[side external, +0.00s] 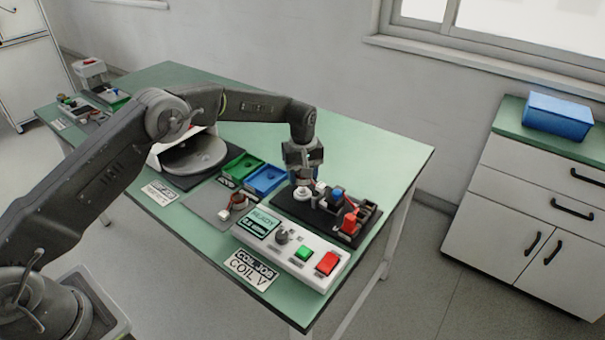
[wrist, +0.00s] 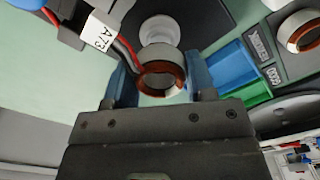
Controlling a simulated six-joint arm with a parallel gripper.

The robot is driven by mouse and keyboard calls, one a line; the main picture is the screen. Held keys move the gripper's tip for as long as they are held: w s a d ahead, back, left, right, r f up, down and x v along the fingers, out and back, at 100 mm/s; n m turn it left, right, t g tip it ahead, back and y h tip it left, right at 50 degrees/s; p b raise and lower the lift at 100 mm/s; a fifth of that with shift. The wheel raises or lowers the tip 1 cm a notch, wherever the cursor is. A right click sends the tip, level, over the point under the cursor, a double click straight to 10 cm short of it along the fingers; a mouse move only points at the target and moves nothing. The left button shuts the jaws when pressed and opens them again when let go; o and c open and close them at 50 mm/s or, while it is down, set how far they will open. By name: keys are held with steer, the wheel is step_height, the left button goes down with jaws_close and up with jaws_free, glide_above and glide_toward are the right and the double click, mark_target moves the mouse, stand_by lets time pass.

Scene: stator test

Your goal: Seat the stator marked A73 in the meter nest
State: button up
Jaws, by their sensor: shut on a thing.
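The stator marked A73 (wrist: 162,68) is a pale ring with copper winding, with red and dark leads running to a white tag (wrist: 98,33) reading A73. My gripper (wrist: 162,78) is shut on it, one blue finger on each side. A round white piece (wrist: 160,28), seemingly the meter nest, shows just beyond the ring in the wrist view. In the side view my gripper (side external: 303,180) points down over the left part of the black meter board (side external: 325,218). White round shapes show under the fingers there; I cannot tell whether ring and nest touch.
Red and blue terminal parts (side external: 350,220) stand on the board's right. A control box (side external: 290,250) with READY display is in front. A blue bin (side external: 265,180), a green bin (side external: 240,166) and another stator (side external: 238,201) on a grey mat are left. Bare table lies behind.

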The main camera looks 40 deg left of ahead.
steer(key=shift+f, duration=0.15)
steer(key=shift+f, duration=0.7)
steer(key=shift+f, duration=0.55)
steer(key=o, duration=1.1)
steer(key=shift+c, duration=0.2)
step_height(320, 180, up, 14)
steer(key=shift+f, duration=0.1)
stand_by(0.3)
